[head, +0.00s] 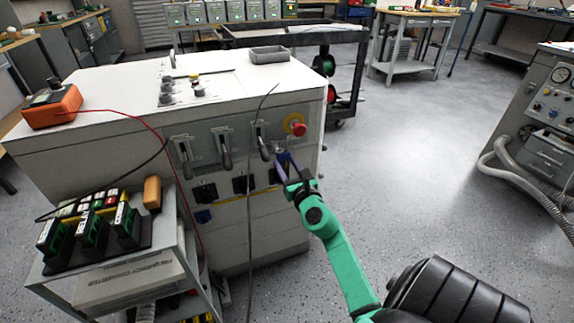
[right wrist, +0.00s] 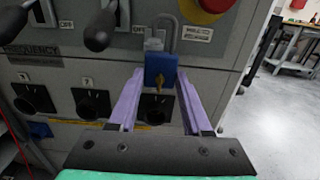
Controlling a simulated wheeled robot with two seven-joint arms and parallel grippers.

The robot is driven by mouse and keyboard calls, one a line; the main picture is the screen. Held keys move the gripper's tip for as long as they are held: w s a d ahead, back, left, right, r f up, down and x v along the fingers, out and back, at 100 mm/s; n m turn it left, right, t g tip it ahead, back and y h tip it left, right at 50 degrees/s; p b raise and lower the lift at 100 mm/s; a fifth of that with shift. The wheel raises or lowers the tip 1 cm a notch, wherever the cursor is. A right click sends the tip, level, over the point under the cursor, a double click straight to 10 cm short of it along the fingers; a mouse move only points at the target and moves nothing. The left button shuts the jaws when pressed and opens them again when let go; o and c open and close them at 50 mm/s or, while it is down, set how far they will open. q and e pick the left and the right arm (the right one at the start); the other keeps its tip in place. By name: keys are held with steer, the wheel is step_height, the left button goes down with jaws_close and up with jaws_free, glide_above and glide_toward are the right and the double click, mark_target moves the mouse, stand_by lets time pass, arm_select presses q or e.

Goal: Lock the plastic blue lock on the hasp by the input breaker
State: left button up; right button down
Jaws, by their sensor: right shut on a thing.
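The blue plastic lock (right wrist: 160,68) is upright between the fingers of my right gripper (right wrist: 160,73), with a brass-coloured key on its front. Its grey shackle (right wrist: 166,20) rises in front of the cabinet panel. In the head view my right gripper (head: 284,160) is shut on the lock at the cabinet front, just below the rightmost breaker lever (head: 263,145). That lever also shows in the right wrist view (right wrist: 101,32). My left gripper is out of view.
A red stop button (head: 297,125) on a yellow base is just above and right of the lock. Black sockets (right wrist: 92,103) lie below. A thin dark cable (head: 249,200) hangs down the cabinet front.

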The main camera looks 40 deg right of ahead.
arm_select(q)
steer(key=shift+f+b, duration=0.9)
arm_select(e)
steer(key=shift+f, duration=1)
steer(key=shift+c, duration=1.3)
jaws_free()
steer(key=shift+s, duration=0.1)
steer(key=v, duration=0.5)
